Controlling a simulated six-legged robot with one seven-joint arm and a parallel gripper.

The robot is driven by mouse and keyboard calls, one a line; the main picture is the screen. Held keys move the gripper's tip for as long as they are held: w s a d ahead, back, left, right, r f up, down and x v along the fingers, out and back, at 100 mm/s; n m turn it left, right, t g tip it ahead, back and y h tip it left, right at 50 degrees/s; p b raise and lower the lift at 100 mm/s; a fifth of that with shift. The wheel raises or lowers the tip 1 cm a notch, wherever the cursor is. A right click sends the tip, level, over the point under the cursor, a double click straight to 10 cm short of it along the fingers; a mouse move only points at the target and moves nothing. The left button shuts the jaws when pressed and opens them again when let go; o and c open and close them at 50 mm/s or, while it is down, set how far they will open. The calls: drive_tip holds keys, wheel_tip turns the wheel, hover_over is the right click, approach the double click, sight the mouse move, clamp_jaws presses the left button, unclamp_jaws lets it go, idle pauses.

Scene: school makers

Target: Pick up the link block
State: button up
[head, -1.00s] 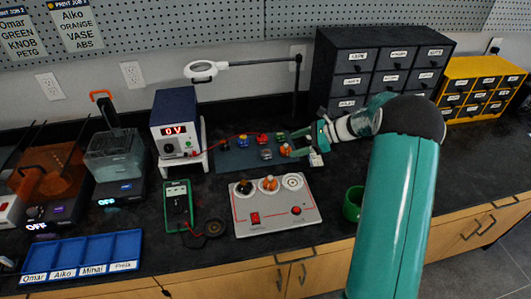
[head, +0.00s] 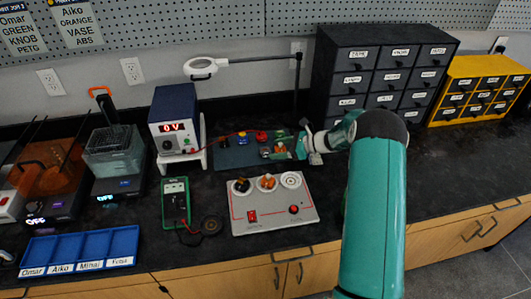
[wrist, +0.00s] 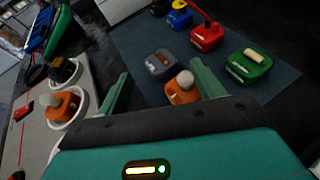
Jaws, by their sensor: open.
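Several small blocks stand on a dark blue mat (head: 232,155); I cannot tell for sure which is the link block. In the wrist view a grey block (wrist: 158,63) with a pale strip lies ahead between my fingertips. An orange block (wrist: 183,90) with a whitish dome is close to my right finger. A green block (wrist: 249,66) with a cream bar lies right of that finger. A red block (wrist: 207,37) and a blue block (wrist: 179,15) are farther off. My gripper (wrist: 160,70) is open and empty, above the mat's near part; in the head view (head: 300,146) it is at the mat's right end.
A white panel (head: 275,217) with round sockets, some holding blocks, lies in front of the mat. A power supply (head: 177,125) on a white stand is at left. A magnifier lamp (head: 243,63) reaches over the back. Dark drawers (head: 380,70) stand at right.

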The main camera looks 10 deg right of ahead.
sight(266, 150)
drive_tip(key=x, duration=0.4)
drive_tip(key=shift+w+a+f, duration=0.1)
drive_tip(key=shift+a+f, duration=0.1)
drive_tip(key=shift+a, duration=0.05)
drive_tip(key=c, duration=1.1)
